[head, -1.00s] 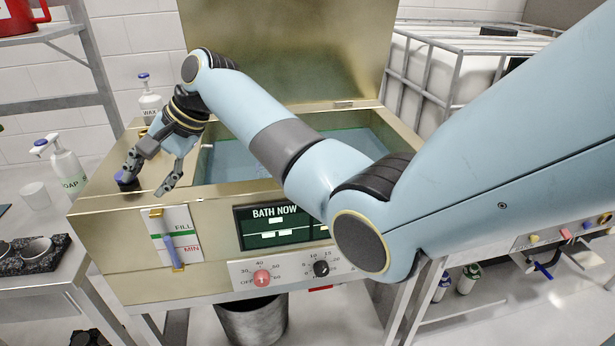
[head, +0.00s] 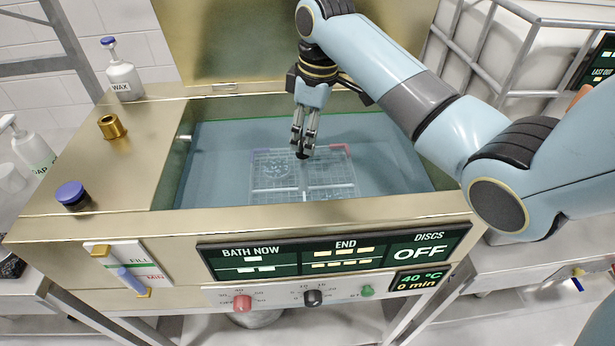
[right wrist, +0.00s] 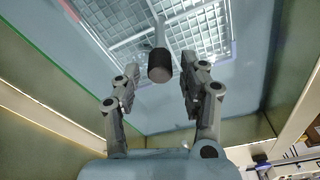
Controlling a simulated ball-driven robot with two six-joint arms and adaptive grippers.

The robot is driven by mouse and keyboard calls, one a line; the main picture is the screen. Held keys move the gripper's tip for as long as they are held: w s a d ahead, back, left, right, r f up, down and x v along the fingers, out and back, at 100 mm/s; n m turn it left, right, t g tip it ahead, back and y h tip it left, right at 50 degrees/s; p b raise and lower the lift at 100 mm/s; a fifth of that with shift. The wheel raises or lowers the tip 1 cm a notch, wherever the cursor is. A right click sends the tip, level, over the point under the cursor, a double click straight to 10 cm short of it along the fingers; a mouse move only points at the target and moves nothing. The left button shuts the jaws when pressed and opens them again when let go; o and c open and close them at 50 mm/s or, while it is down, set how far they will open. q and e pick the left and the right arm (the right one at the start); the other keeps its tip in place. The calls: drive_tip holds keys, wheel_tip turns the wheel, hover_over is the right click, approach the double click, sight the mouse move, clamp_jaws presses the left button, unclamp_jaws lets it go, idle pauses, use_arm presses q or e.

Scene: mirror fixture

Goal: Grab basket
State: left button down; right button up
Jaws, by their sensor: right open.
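The wire basket (head: 262,182) lies in the blue-grey liquid of the brass bath (head: 120,222). It is divided into sections, with a red corner piece at its back right and a bluish one at its back left. A dark knob on a pale stem (right wrist: 160,67) stands up from the middle of the basket in the right wrist view. My right gripper (head: 303,142) points down over the basket. Its fingers are open, one on each side of the knob, with gaps visible in the wrist view. My left gripper is out of view.
The raised lid (head: 225,45) stands behind the bath. A blue-capped knob (head: 72,195) and a brass fitting (head: 112,127) sit on the left ledge, with a wax bottle (head: 122,75) behind. The bath's front panel reads OFF. Open liquid surrounds the basket.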

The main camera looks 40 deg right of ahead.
wheel_tip(320, 180, down, 3)
drive_tip(key=shift+w+a+r, duration=0.15)
hover_over(303, 187)
drive_tip(key=f, duration=0.5)
drive_tip(key=shift+w+d, duration=0.25)
drive_tip(key=shift+d, duration=0.05)
drive_tip(key=shift+f, duration=0.4)
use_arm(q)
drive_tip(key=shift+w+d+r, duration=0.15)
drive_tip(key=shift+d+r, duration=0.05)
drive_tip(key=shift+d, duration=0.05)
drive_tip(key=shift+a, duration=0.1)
use_arm(e)
drive_tip(key=shift+c, duration=0.3)
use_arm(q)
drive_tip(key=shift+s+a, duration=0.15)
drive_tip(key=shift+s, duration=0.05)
use_arm(e)
clamp_jaws()
drive_tip(key=shift+w, duration=0.1)
